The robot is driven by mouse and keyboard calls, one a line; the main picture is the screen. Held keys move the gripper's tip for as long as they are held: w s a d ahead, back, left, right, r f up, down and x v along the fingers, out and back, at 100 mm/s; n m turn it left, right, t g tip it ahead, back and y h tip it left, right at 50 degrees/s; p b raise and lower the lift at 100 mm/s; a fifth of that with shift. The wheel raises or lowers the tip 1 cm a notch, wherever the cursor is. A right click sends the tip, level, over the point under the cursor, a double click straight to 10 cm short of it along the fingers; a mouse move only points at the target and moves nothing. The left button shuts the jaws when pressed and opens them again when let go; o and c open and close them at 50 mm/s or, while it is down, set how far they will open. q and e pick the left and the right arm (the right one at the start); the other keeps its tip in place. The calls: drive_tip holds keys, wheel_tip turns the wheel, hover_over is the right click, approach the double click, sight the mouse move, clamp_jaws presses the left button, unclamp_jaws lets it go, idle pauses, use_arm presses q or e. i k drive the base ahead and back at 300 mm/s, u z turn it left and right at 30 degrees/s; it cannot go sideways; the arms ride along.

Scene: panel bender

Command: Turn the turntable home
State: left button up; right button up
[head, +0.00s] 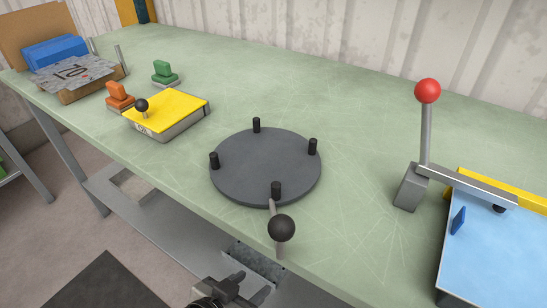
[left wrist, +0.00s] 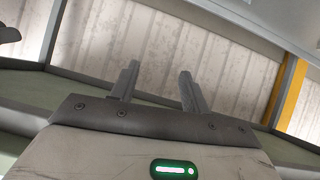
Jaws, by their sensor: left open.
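The turntable (head: 265,168) is a dark grey disc lying flat on the green bench, with black pegs standing around its rim. A handle with a black ball knob (head: 281,228) sticks out from its near side, toward the bench's front edge. My left gripper (head: 228,287) is at the bottom of the head view, below and left of the knob and apart from it. Its two fingers (left wrist: 158,82) show spread and empty in the left wrist view, against the corrugated wall. My right gripper is in neither view.
A yellow box (head: 176,112) with a small black-knobbed lever sits left of the turntable. Orange (head: 119,96) and green (head: 163,72) blocks stand near it. A red-knobbed lever (head: 427,91) and a blue panel (head: 495,262) are at right. Bench (head: 335,75) behind the turntable is clear.

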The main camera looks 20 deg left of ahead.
sight(258, 166)
drive_tip(key=k, duration=0.5)
drive_tip(key=u, duration=2.05)
drive_tip(key=k, duration=1.5)
drive_tip(key=z, duration=1.85)
drive_tip(key=i, duration=0.5)
drive_tip(key=u, duration=0.05)
